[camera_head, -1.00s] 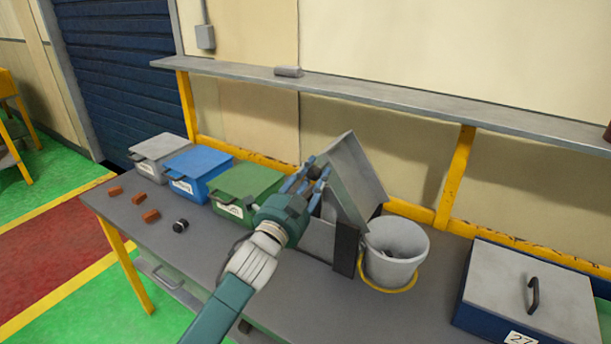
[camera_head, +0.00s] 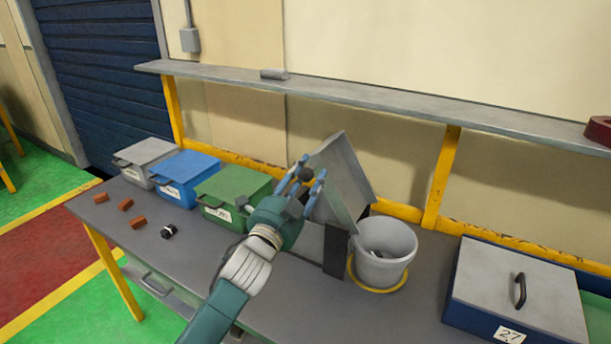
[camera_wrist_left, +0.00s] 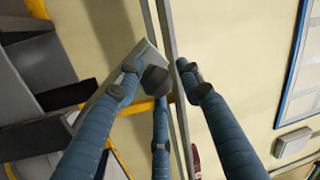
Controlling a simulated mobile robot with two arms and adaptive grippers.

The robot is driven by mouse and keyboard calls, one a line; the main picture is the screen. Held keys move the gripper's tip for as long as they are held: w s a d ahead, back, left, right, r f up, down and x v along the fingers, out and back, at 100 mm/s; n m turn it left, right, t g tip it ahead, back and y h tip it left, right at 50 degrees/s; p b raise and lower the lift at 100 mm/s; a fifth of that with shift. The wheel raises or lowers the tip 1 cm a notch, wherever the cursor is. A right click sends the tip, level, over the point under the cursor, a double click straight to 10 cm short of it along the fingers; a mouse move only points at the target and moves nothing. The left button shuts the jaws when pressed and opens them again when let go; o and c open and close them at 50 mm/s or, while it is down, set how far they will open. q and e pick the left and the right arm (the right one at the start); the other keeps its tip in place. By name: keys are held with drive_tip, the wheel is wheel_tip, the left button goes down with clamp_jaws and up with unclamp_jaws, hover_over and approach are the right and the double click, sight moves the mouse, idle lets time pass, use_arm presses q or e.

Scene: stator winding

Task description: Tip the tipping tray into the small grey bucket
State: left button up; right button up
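The tipping tray (camera_head: 340,172) is a grey metal tray, tilted up steeply on its stand with a dark post (camera_head: 336,250). The small grey bucket (camera_head: 386,258) stands just right of the stand, inside a yellow ring, with some dark pieces in it. My left gripper (camera_head: 306,184) is at the tray's raised left side, its fingers spread around a dark round knob (camera_head: 305,174). In the left wrist view the knob (camera_wrist_left: 155,80) shows between the spread fingers, with gaps beside it. Whether a finger touches it is unclear. My right gripper is out of view.
Grey (camera_head: 147,154), blue (camera_head: 184,170) and green (camera_head: 233,187) lidded bins stand left on the bench. Several brown blocks and a dark cylinder (camera_head: 168,231) lie before them. A blue box with a grey lid (camera_head: 518,285) stands right. A shelf (camera_head: 400,105) runs behind.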

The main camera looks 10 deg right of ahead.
use_arm(q)
drive_tip(key=shift+s, duration=0.1)
drive_tip(key=v, duration=1.2)
drive_tip(key=shift+d+r, duration=0.1)
